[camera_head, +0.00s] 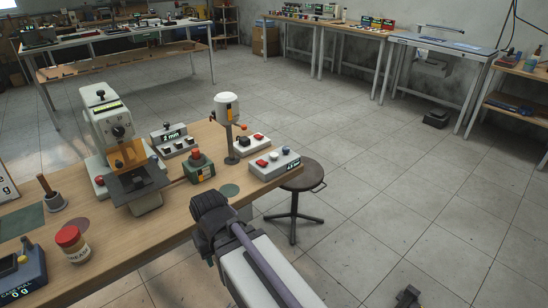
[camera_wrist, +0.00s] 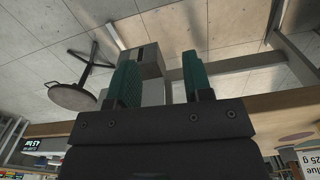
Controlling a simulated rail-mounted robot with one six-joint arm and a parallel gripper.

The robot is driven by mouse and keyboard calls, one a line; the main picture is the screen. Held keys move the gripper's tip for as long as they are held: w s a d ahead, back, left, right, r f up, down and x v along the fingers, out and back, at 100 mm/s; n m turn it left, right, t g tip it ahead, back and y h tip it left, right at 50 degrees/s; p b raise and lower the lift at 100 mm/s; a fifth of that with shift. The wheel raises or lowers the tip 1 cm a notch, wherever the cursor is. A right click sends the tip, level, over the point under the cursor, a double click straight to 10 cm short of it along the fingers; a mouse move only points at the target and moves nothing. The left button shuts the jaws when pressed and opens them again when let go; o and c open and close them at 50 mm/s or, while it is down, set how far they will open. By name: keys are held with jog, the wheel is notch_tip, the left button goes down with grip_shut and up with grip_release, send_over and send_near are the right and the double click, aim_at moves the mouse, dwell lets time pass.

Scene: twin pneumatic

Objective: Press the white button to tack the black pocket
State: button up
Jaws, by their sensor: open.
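My gripper (camera_wrist: 160,75) shows in the wrist view with two green fingers spread apart and nothing between them. In the head view my arm's dark wrist is near the bench's front edge, and the fingers cannot be made out. A grey control box (camera_head: 274,164) at the bench's right end has a red button, a blue button and a pale, whitish button (camera_head: 285,150). A smaller pale box (camera_head: 252,145) behind it has red and dark buttons. A white press machine (camera_head: 107,125) stands at left with a dark flat plate or piece (camera_head: 138,182) under its amber guard; I cannot tell whether that is the black pocket.
The wooden bench (camera_head: 175,208) also holds a grey box reading 2 mm (camera_head: 174,140), a green box with a red knob (camera_head: 199,168), a white-topped post (camera_head: 228,125) and a red-lidded jar (camera_head: 72,244). A round stool (camera_head: 305,175) stands by the bench's right end. Open floor lies right.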

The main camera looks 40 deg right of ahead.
grip_shut()
dwell(1.4)
